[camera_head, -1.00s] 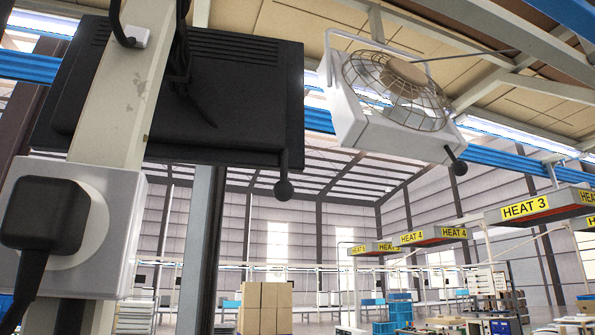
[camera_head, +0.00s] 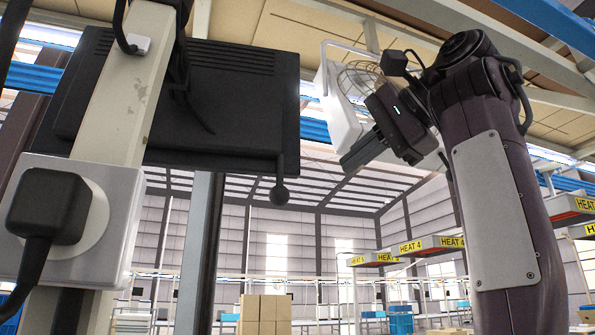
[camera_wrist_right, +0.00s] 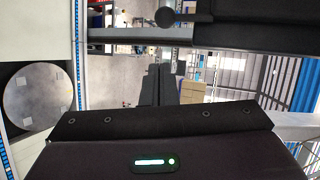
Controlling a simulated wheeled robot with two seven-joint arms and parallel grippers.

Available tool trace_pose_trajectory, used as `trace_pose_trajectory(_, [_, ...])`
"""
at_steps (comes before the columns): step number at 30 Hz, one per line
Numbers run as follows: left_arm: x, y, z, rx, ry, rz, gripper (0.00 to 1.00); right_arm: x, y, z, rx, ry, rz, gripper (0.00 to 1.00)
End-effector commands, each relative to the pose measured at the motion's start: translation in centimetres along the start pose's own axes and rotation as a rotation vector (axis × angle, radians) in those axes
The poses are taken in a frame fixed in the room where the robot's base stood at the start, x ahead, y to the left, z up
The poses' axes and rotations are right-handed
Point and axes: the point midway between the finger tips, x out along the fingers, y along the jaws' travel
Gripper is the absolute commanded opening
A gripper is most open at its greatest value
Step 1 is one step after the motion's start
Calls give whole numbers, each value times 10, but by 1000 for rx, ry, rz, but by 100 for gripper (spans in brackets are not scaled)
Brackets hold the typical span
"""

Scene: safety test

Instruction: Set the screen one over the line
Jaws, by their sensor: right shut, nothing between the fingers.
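The black screen (camera_head: 235,110) hangs high on the left, its vented back towards me, partly hidden by a pale post. A short stem with a dark ball knob (camera_head: 280,192) hangs from its lower right corner. My right gripper (camera_head: 352,160) is shut and empty, right of the knob and apart from it, in front of the fan. In the right wrist view its fingers (camera_wrist_right: 157,80) lie together, and a dark ball knob (camera_wrist_right: 165,17) shows beyond them near the top edge. My left gripper is not in view. I cannot make out the line that the task names.
A white fan unit (camera_head: 343,105) with a wire cage is partly hidden behind my right arm. The pale post (camera_head: 130,105) carries a white box with a black plug (camera_head: 45,205) at the left. Yellow HEAT signs (camera_head: 411,247) hang at the right. Cardboard boxes (camera_head: 265,308) stand far below.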

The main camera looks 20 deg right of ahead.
Motion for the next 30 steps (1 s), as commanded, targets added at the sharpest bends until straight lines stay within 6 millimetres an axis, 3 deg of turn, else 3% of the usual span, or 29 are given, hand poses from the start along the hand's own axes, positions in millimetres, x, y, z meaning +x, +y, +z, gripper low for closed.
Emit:
trace_pose_trajectory(1, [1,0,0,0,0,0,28,-19,-5,12,0,-13,-15,0])
trace_pose_trajectory(3, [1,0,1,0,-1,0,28,-36,-9,23,4,-24,-26,0])
trace_pose_trajectory(8, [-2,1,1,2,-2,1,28,-44,-12,32,7,-34,-33,0])
trace_pose_trajectory(17, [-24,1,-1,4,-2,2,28,4,-17,33,6,-34,-32,0])
trace_pose_trajectory(24, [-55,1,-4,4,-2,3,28,42,-21,34,7,-33,-33,0])
trace_pose_trajectory(30, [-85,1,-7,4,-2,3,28,61,-27,34,6,-32,-34,0])
